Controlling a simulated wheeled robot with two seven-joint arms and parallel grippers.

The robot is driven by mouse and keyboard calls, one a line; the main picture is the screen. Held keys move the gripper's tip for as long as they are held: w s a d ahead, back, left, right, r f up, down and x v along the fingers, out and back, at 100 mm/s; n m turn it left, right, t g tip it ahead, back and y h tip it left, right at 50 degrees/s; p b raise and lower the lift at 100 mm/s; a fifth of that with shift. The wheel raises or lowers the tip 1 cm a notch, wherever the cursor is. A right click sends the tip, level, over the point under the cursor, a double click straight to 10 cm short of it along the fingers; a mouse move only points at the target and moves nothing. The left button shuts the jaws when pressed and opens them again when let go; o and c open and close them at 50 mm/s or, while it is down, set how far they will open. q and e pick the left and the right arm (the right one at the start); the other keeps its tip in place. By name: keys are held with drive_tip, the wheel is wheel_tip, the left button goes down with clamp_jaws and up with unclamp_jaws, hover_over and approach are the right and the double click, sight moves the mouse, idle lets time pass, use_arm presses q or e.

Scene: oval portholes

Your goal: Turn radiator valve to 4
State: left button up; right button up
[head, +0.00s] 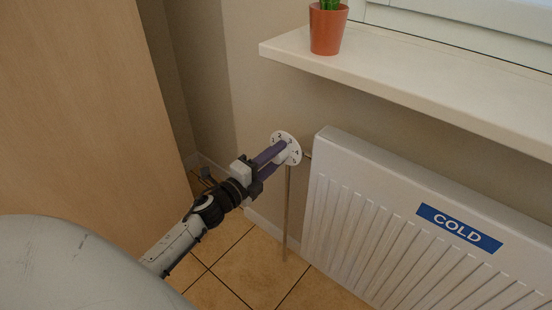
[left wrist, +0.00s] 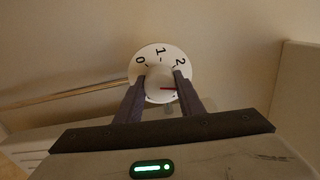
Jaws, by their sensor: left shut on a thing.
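The radiator valve is a round white dial plate (head: 293,138) with black numbers and a white knob at its centre, left of the radiator's top corner. My left gripper (head: 277,156) reaches it from the lower left and is shut on the knob. In the left wrist view the knob (left wrist: 158,75) sits between the two fingers, and 0, 1 and 2 show on the dial (left wrist: 161,52). My right gripper is not in view.
A white radiator (head: 335,190) with a blue COLD label (head: 458,229) stands to the right. A windowsill (head: 400,75) with a potted plant (head: 327,32) juts out above. A wooden panel (head: 80,90) is at the left. A thin pipe (head: 287,215) runs down below the valve.

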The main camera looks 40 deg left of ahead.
use_arm(q)
drive_tip(key=shift+f+m, duration=0.1)
drive_tip(key=shift+m, duration=0.8)
drive_tip(key=m+b, duration=0.1)
drive_tip(key=m, duration=0.1)
drive_tip(key=shift+m, duration=0.4)
drive_tip(key=m+b, duration=0.2)
drive_tip(key=m, duration=0.2)
drive_tip(key=shift+m, duration=1.3)
drive_tip(key=shift+m+b, duration=0.3)
drive_tip(key=shift+b, duration=0.05)
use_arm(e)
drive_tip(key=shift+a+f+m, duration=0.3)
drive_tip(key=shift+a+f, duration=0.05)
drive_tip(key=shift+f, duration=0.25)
use_arm(q)
drive_tip(key=o, duration=1.1)
drive_tip(key=shift+c, duration=0.2)
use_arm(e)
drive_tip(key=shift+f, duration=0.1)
